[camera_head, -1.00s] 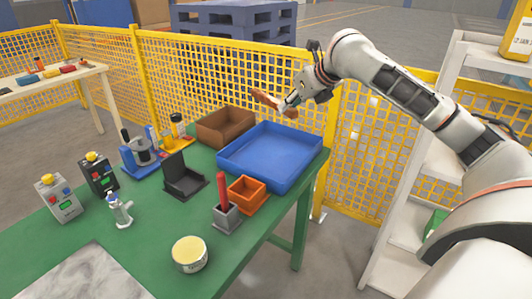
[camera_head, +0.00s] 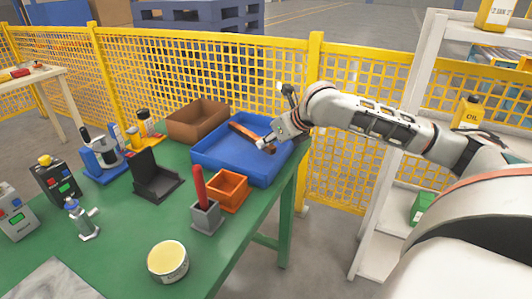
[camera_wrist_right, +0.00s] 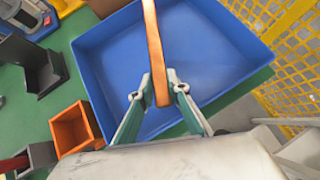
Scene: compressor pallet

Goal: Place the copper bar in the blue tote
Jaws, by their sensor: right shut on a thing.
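The copper bar (camera_head: 245,133) is a long brown-orange bar held over the blue tote (camera_head: 228,171). In the right wrist view the copper bar (camera_wrist_right: 154,50) runs away from the fingers, above the floor of the blue tote (camera_wrist_right: 100,65). My right gripper (camera_head: 266,144) is shut on the near end of the bar, and its fingers also show in the wrist view (camera_wrist_right: 160,92). The bar is over the tote's interior; I cannot tell whether it touches the floor. My left gripper is not in view.
A brown bin (camera_head: 197,121) stands behind the tote. An orange bin (camera_head: 227,190) and a grey holder with a red handle (camera_head: 205,215) stand in front. A yellow mesh fence (camera_head: 345,150) runs behind the green table (camera_head: 125,245). A white shelf (camera_head: 395,160) stands right.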

